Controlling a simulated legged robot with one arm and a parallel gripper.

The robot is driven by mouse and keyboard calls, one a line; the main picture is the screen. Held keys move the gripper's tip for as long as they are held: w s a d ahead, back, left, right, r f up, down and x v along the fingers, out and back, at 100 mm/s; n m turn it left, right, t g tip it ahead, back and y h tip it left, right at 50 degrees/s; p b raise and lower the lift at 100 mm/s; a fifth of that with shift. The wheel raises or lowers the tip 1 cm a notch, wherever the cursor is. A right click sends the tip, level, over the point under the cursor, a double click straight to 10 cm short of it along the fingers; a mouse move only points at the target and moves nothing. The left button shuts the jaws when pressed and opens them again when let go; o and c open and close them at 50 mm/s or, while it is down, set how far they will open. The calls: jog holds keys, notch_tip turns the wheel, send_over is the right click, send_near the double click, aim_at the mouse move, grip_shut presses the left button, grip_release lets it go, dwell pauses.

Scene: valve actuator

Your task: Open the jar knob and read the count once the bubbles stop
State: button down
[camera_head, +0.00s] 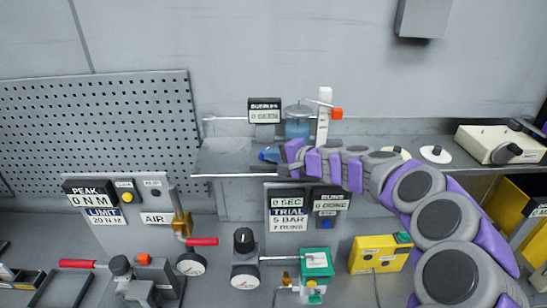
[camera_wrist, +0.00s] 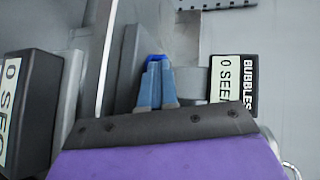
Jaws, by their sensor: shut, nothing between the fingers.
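The jar (camera_head: 298,124) is clear with bluish liquid and stands on the grey shelf. An orange knob (camera_head: 337,113) sits right of it, by a white upright post (camera_head: 323,115). I cannot tell whether this is the jar knob. The bubble counter (camera_head: 264,110), left of the jar, reads 0 SEEN; it also shows sideways in the wrist view (camera_wrist: 235,85). My gripper (camera_head: 268,155) is at the shelf's front, below the counter and jar, pointing left. In the wrist view its blue-grey fingers (camera_wrist: 155,85) are together and empty. The jar is outside that view.
The grey shelf (camera_head: 225,160) has a front rail. Below it hang a trial panel (camera_head: 288,213) and a runs display (camera_head: 330,199). Gauges, red-handled valves and a yellow box (camera_head: 380,253) crowd the lower bench. The shelf's left part is clear.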

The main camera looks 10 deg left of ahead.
jog(key=shift+s+a+m+t+b, duration=0.3)
jog(key=shift+m+t+b, duration=0.2)
jog(key=shift+t+b, duration=0.1)
jog(key=shift+a+m+t+h+b, duration=0.15)
jog(key=shift+m+t+h+b, duration=0.65)
jog(key=shift+b, duration=0.1)
jog(key=shift+s, duration=0.1)
jog(key=shift+s+a+m+t+h+b, duration=0.2)
jog(key=shift+a+m+t+h+b, duration=0.15)
jog(key=shift+m+t+h, duration=0.2)
jog(key=shift+a+m+t+h, duration=0.15)
jog(key=shift+m+t+h, duration=0.4)
jog(key=shift+m+h, duration=0.2)
jog(key=shift+a+m+t+h, duration=0.15)
jog(key=shift+m+t+h, duration=0.35)
jog(key=shift+m+h, duration=0.2)
jog(key=shift+a+m+t+h+p, duration=0.25)
jog(key=shift+m+t+h+p, duration=0.25)
jog(key=shift+m+h, duration=0.55)
jog(key=shift+s+d+f+h, duration=0.1)
jog(key=shift+h, duration=0.15)
